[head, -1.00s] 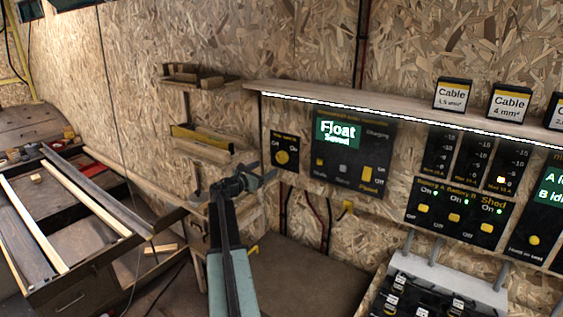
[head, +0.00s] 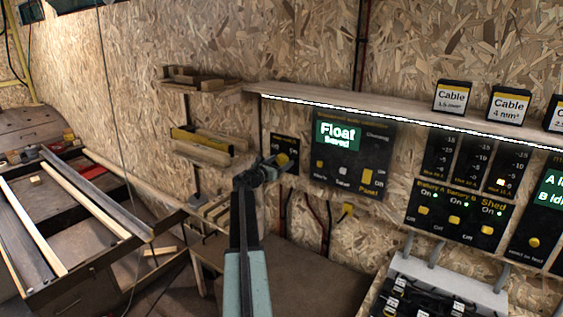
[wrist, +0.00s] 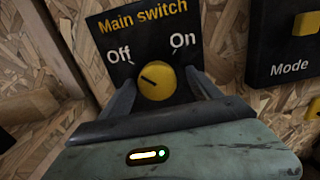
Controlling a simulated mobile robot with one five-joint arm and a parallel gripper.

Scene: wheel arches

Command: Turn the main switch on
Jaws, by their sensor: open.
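The main switch (wrist: 155,82) is a yellow round knob on a black plate, with "Off" at upper left and "On" at upper right. The dark mark on the knob points to the upper left, toward "Off". In the head view its plate (head: 285,139) is partly hidden behind my gripper (head: 268,166). In the wrist view my gripper (wrist: 160,88) is open, with one finger on the left and one on the right of the knob. I cannot tell whether either finger touches it.
A black panel (head: 352,152) with a "Float" display is just right of the switch. A wooden shelf (head: 330,107) with a light strip runs above. Small shelves (head: 205,150) are on the left wall. More breaker panels (head: 455,213) stand further right.

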